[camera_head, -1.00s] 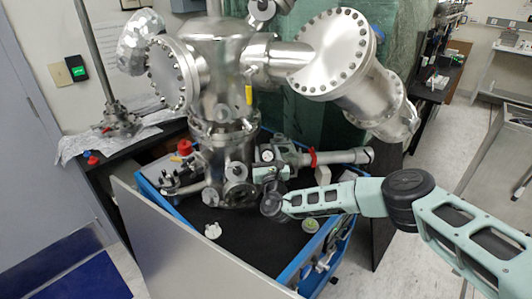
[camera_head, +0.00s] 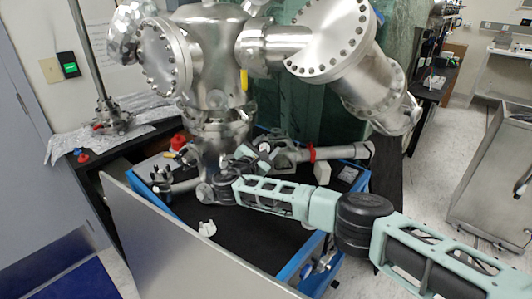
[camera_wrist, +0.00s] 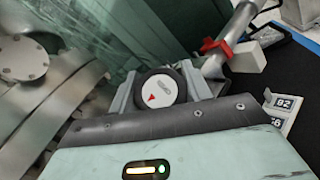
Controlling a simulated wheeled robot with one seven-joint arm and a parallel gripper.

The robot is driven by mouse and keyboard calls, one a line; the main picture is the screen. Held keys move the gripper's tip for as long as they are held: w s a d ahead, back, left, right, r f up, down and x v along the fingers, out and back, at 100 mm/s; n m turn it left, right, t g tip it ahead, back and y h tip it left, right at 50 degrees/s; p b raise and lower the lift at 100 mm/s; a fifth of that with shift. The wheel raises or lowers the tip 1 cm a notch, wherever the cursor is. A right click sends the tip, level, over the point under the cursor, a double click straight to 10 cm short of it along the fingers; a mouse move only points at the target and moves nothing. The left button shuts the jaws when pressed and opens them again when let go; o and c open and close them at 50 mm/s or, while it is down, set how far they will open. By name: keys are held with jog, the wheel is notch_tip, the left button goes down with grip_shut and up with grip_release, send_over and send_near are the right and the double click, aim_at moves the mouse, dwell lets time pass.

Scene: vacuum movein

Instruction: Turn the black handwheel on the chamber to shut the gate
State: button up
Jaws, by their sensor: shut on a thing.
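The black handwheel (camera_wrist: 161,90) has a pale round face with a red triangle and sits between my fingers in the wrist view. My gripper (camera_wrist: 160,85) is shut on it, with one finger on each side of the rim. In the head view my gripper (camera_head: 254,156) is at the chamber's lower right side, and it largely hides the wheel. The steel chamber (camera_head: 207,65) stands upright behind it. A steel side tube (camera_head: 338,152) with a red clamp runs to the right of the wheel. The gate itself does not show.
The chamber stands over a black-topped, blue-edged cart (camera_head: 255,238). A grey panel (camera_head: 185,245) rises along its front left. A white block (camera_head: 322,172) sits under the tube. A small pale part (camera_head: 207,228) lies on the black top. Open floor is at the right.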

jog(key=shift+d+m+g+h+b, duration=0.1)
jog(key=shift+m+g+h+b, duration=0.2)
jog(key=shift+m+g+h, duration=0.15)
jog(key=o, duration=1)
jog(key=shift+c, duration=0.2)
